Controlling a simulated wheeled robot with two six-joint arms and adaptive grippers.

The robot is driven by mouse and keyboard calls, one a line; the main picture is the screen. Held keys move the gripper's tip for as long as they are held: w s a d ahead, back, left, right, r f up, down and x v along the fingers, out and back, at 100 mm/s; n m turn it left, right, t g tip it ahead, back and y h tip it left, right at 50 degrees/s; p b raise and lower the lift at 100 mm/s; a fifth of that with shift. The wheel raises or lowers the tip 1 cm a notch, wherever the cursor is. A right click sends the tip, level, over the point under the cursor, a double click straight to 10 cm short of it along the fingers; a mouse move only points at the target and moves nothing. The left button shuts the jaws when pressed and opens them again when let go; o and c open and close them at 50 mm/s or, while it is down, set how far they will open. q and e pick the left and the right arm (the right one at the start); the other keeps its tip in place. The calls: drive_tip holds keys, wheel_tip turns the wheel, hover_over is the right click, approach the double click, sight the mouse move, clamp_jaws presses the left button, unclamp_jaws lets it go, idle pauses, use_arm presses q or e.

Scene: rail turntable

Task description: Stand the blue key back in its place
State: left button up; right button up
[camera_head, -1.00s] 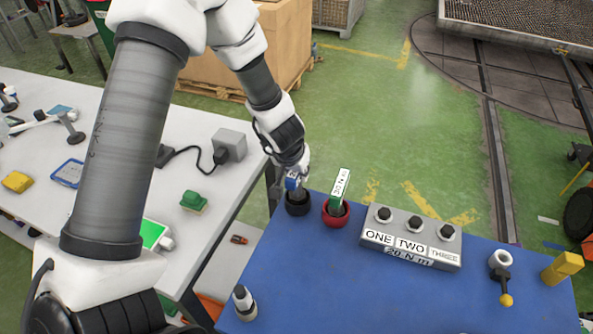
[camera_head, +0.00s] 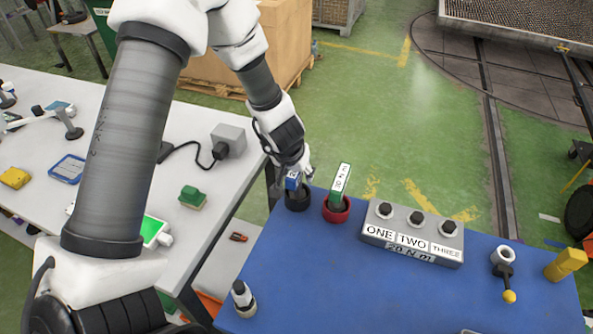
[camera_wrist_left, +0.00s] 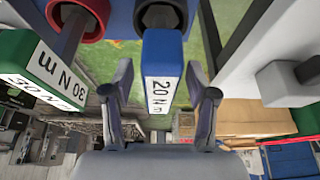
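The blue key (camera_head: 292,180), with a white 20 N m label, stands in the black ring holder (camera_head: 298,202) at the blue table's far left corner. In the left wrist view the blue key (camera_wrist_left: 163,68) lies between the two fingers of my left gripper (camera_wrist_left: 163,95), with a gap on each side. My left gripper (camera_head: 298,172) is open around the key's head and not visibly touching it. The black holder (camera_wrist_left: 160,14) shows behind the key's far end. How deep the key sits in it is hidden. My right gripper is out of view.
A green key (camera_head: 340,183) stands in a red holder (camera_head: 336,212) close to the right. A grey box with three black knobs (camera_head: 412,236) stands further right. The blue table's (camera_head: 360,290) front middle is clear. A white table (camera_head: 210,190) is at the left.

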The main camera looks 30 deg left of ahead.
use_arm(q)
drive_tip(key=v, duration=1.2)
idle(0.6)
